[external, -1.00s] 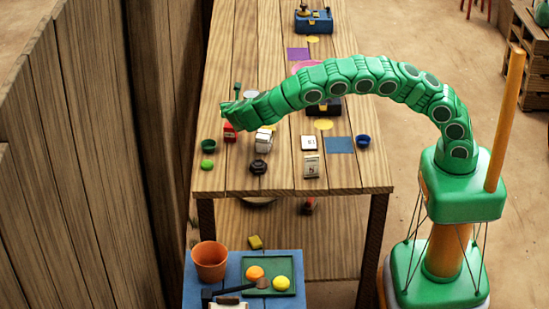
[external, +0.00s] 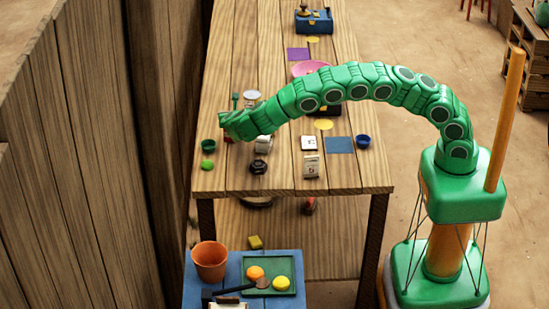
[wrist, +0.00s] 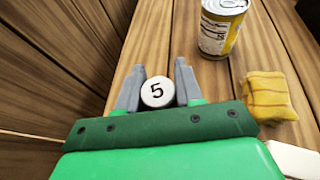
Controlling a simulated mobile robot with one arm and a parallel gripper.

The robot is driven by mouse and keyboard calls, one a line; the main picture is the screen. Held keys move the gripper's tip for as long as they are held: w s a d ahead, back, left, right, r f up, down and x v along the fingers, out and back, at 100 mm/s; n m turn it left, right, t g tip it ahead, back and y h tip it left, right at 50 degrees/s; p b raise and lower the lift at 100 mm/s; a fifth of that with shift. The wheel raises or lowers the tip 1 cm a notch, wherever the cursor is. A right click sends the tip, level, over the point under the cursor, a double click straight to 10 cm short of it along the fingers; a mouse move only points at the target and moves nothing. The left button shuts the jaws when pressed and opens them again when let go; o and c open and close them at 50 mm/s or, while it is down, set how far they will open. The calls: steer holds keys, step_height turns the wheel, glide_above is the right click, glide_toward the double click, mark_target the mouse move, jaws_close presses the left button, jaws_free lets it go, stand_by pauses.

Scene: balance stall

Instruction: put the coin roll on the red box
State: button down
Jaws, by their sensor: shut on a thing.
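My gripper (external: 226,127) is over the left part of the wooden table. In the wrist view its two grey fingers (wrist: 160,72) are shut on a round, pale-faced piece marked 5, the coin roll (wrist: 157,93). In the external view the coin roll cannot be made out behind the gripper. The red box (external: 228,140) shows only as a sliver of red just below my gripper, which hides most of it. It does not show in the wrist view. I cannot tell whether the coin roll touches the box.
A yellow-labelled can (wrist: 220,28) and a yellow folded piece (wrist: 270,95) stand near the gripper. A dark green cup (external: 208,146), a lime green piece (external: 208,165) and a black knob-like thing (external: 259,167) are close.

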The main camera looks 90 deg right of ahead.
steer(key=c, duration=0.7)
jaws_free()
steer(key=shift+c, duration=0.2)
steer(key=shift+r, duration=0.1)
steer(key=shift+a+r, duration=0.1)
steer(key=shift+a, duration=0.1)
steer(key=v, duration=1.1)
steer(key=shift+a, duration=0.3)
